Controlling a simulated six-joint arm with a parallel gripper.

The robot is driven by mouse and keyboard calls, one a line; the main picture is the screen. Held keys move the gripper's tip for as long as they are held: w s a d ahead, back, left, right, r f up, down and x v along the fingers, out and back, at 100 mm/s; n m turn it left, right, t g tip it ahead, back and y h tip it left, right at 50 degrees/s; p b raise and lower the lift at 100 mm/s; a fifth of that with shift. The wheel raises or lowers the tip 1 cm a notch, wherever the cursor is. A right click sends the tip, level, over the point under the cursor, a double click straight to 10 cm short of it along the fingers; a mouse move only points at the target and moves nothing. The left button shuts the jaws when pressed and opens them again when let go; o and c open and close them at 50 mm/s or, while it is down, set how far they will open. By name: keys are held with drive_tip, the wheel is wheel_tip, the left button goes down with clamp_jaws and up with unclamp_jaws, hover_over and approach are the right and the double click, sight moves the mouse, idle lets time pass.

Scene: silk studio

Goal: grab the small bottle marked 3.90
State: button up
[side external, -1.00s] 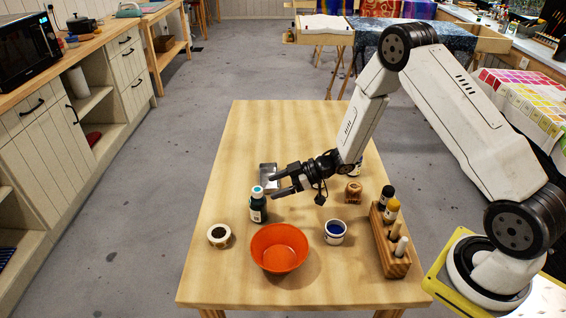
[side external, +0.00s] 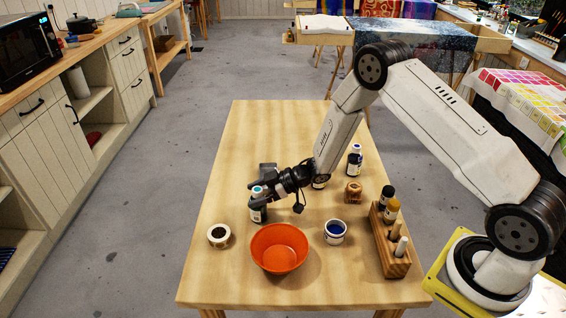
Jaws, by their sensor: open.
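A small dark teal bottle with a light blue cap (side external: 258,214) stands upright at the left of the wooden table. My gripper (side external: 256,195) is open at its upper part, with the fingers pointing left and overlapping the bottle in this view. I cannot tell whether they touch it. A second bottle with a dark blue cap and white label (side external: 355,162) stands farther back on the right. Part of another pale-labelled item (side external: 320,184) shows beneath my arm. No 3.90 marking is readable on any bottle.
A jar of blue (side external: 335,232), a small wooden object (side external: 353,192) and a wooden rack (side external: 392,254) holding bottles and sticks stand right. The table's far end is clear.

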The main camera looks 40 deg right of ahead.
drive_tip(key=shift+w+a+f, duration=0.25)
drive_tip(key=shift+w+a, duration=0.1)
drive_tip(key=shift+a, duration=0.15)
clamp_jaws()
